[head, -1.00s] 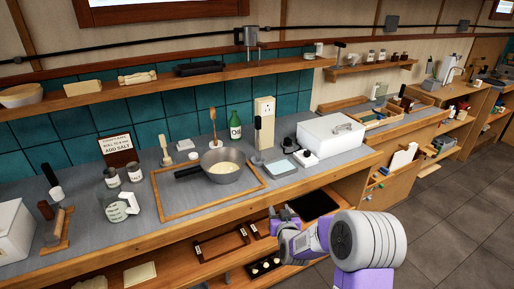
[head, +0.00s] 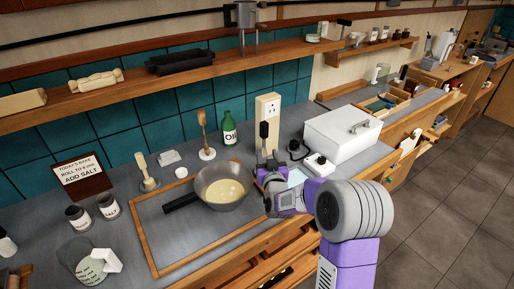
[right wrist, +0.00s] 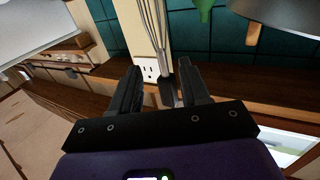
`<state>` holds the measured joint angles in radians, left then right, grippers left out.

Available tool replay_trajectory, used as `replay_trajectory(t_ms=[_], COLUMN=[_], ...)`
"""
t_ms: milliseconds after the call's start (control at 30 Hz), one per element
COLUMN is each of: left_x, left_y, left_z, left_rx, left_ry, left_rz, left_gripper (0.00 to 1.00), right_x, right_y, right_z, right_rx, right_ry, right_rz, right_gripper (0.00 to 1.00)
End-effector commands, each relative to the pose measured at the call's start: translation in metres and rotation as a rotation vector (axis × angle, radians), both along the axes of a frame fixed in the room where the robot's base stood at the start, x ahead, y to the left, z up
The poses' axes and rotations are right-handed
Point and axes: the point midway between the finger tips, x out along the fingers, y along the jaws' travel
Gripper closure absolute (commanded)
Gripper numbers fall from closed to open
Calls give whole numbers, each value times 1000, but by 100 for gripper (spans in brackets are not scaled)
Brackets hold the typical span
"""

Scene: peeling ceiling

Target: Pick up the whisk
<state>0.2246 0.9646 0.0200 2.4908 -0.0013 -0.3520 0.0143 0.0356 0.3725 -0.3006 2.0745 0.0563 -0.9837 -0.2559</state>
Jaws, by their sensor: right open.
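The whisk shows in the head view as a black upright handle (head: 264,132) in front of the power outlet, its lower part mostly hidden behind my right gripper. In the right wrist view its thin wires (right wrist: 152,28) and dark handle (right wrist: 169,88) show. My right gripper (head: 264,177) is at the whisk's lower part in the head view. In the right wrist view the open fingers (right wrist: 158,88) have the dark handle in line between them; I cannot tell how far beyond the tips it is. My left gripper is not in view.
A pan (head: 222,190) with pale contents stands left of the gripper on a wood-framed mat. A green bottle (head: 229,130) and a spatula (head: 204,128) stand behind it. A white box (head: 342,135) and a small white device (head: 318,165) are on the right. A shelf (head: 150,88) runs above.

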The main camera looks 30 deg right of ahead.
Motion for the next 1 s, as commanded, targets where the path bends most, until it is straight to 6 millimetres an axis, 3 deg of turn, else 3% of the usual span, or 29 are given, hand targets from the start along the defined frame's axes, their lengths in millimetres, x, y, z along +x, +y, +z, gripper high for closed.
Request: replay_trajectory(t_ms=[600,900,1000], left_x=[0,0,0], left_y=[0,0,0], left_z=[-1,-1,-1], left_rx=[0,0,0], left_ry=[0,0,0], left_rz=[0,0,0], left_gripper=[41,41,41], right_x=[62,66,66], right_y=[-20,-22,-22], right_z=[-1,-2,-1], right_rx=[-1,1,1], right_ry=[1,2,2], right_rz=[0,1,1], right_gripper=[54,54,66])
